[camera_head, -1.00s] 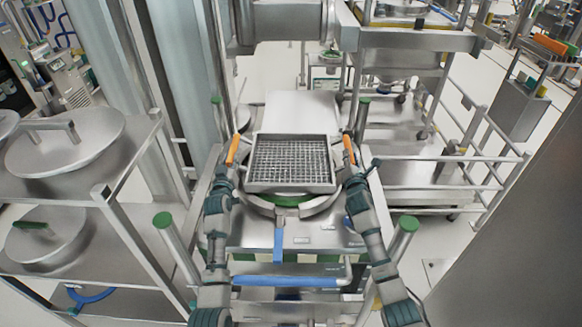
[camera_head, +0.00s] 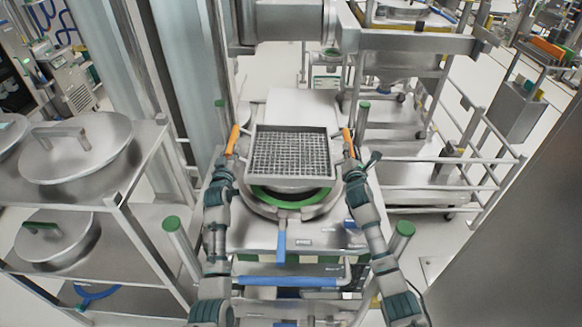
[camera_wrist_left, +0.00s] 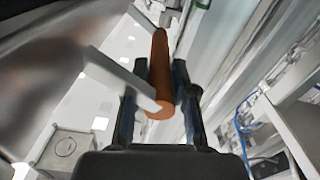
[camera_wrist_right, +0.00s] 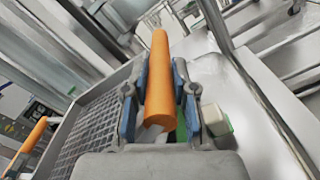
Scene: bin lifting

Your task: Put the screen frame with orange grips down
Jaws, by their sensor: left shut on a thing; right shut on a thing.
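The screen frame (camera_head: 328,160) is a square metal tray with a mesh bottom and an orange grip on each side. It is held above the round opening with the green ring (camera_head: 262,197), covering its far part. My left gripper (camera_head: 231,153) is shut on the left orange grip (camera_head: 234,137), which also shows between the fingers in the left wrist view (camera_wrist_left: 160,70). My right gripper (camera_head: 349,154) is shut on the right orange grip (camera_head: 347,139). The right wrist view shows that grip (camera_wrist_right: 160,75), the mesh and the other grip (camera_wrist_right: 32,137).
A blue-handled lever (camera_head: 281,245) sticks out in front of the ring. Green-capped posts (camera_head: 172,224) (camera_head: 405,228) stand at both sides. A shelf with metal lids (camera_head: 75,150) is at the left. A flat metal plate (camera_head: 301,105) lies behind the frame.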

